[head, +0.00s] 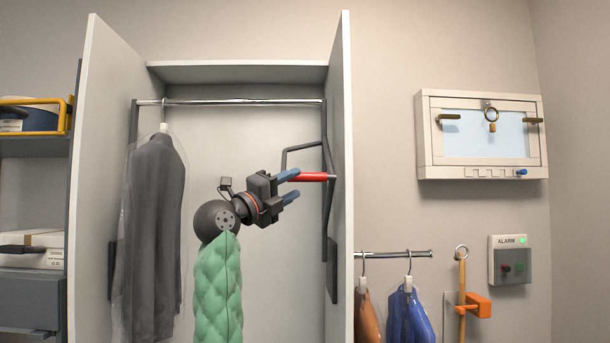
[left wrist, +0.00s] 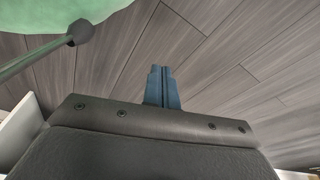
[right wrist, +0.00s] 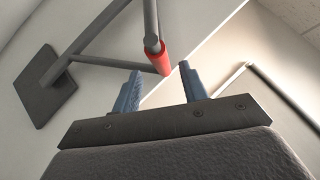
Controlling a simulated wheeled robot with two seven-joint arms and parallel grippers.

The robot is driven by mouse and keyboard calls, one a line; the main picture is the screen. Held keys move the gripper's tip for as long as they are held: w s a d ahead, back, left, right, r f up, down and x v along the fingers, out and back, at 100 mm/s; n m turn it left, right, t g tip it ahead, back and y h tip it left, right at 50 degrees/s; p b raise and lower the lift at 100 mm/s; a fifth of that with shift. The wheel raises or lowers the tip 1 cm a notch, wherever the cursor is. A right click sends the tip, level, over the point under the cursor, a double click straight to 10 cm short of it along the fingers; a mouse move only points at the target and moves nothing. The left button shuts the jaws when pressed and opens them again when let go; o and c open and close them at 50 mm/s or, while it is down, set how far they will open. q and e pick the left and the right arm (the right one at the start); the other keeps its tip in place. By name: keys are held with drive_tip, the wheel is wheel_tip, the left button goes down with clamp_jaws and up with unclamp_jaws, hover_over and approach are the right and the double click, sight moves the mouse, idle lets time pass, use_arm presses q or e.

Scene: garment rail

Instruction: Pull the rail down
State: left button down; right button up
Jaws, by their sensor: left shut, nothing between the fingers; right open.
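The rail (head: 235,102) is a chrome bar across the top of the open wardrobe, with a grey suit in a clear cover (head: 153,230) hanging at its left end. A grey pull-down frame carries a red handle (head: 312,177) at the right, inside the right wardrobe wall. My right gripper (head: 290,185) is open, its blue fingers just left of and beside the red handle. In the right wrist view the red handle (right wrist: 163,58) lies beyond the fingertips, between them in the picture. My left gripper (left wrist: 162,70) is shut and empty, pointing at the wooden floor; it is not seen in the head view.
The wardrobe's right side panel (head: 346,200) stands close to the handle. A lower rail (head: 400,254) with an orange and a blue garment is outside it to the right. A wall cabinet (head: 482,135), an alarm box (head: 509,259) and left shelves (head: 35,147) are further off.

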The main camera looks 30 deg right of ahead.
sight(302, 180)
drive_tip(key=p+x, duration=0.2)
drive_tip(key=x, duration=0.2)
drive_tip(key=shift+d+r, duration=0.25)
drive_tip(key=shift+d, duration=0.05)
drive_tip(key=shift+d+p, duration=0.3)
drive_tip(key=shift+d, duration=0.2)
use_arm(q)
drive_tip(key=s+a+f, duration=0.2)
drive_tip(key=s, duration=0.3)
drive_tip(key=shift+a+f, duration=0.2)
drive_tip(key=shift+f, duration=0.2)
use_arm(e)
drive_tip(key=shift+w+a, duration=0.1)
drive_tip(key=shift+c, duration=0.4)
clamp_jaws()
